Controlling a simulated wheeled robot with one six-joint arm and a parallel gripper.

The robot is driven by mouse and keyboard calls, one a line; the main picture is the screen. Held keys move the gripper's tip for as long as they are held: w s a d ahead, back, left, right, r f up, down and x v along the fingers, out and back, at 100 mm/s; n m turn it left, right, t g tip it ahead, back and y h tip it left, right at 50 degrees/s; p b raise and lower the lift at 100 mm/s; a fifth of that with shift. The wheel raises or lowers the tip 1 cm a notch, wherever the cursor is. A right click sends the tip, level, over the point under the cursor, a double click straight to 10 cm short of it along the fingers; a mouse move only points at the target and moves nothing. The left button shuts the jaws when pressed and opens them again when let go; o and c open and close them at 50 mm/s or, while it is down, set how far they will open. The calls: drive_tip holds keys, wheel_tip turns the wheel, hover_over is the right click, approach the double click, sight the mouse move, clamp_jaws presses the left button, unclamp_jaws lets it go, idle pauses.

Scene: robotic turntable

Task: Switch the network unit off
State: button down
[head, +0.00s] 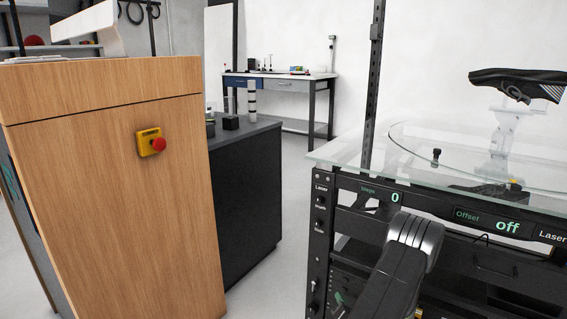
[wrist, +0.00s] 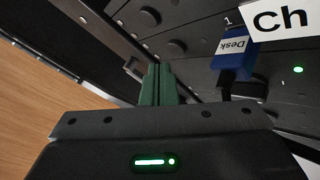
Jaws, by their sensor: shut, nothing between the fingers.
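In the wrist view my gripper (wrist: 158,70) shows its two green fingers pressed together, with nothing between them. They point at a dark panel (wrist: 192,68) on the rack. A small grey stub (wrist: 134,68) sits just left of the fingertips; I cannot tell whether they touch it. A blue plug labelled "Desk" (wrist: 232,58) with a black cable is to their right. A green light (wrist: 298,70) glows farther right. No label reads as the network unit, and its switch cannot be made out with certainty. In the head view my arm hides part of the rack front.
The black rack (head: 318,240) has a glass top (head: 350,152) holding a turntable and a black shoe (head: 515,82). Its displays read "0" and "off". A wooden cabinet (head: 90,210) with a red button (head: 158,144) stands left. Grey floor (head: 290,230) lies clear between them.

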drive_tip(key=shift+s, duration=0.1)
drive_tip(key=shift+s+a+b, duration=0.1)
drive_tip(key=shift+s+a, duration=0.45)
drive_tip(key=shift+s, duration=0.25)
drive_tip(key=shift+s+a+b, duration=0.15)
drive_tip(key=shift+s+a, duration=0.4)
drive_tip(key=shift+s, duration=0.2)
drive_tip(key=shift+s+a+b, duration=0.1)
drive_tip(key=shift+s+a, duration=0.45)
drive_tip(key=shift+s, duration=0.25)
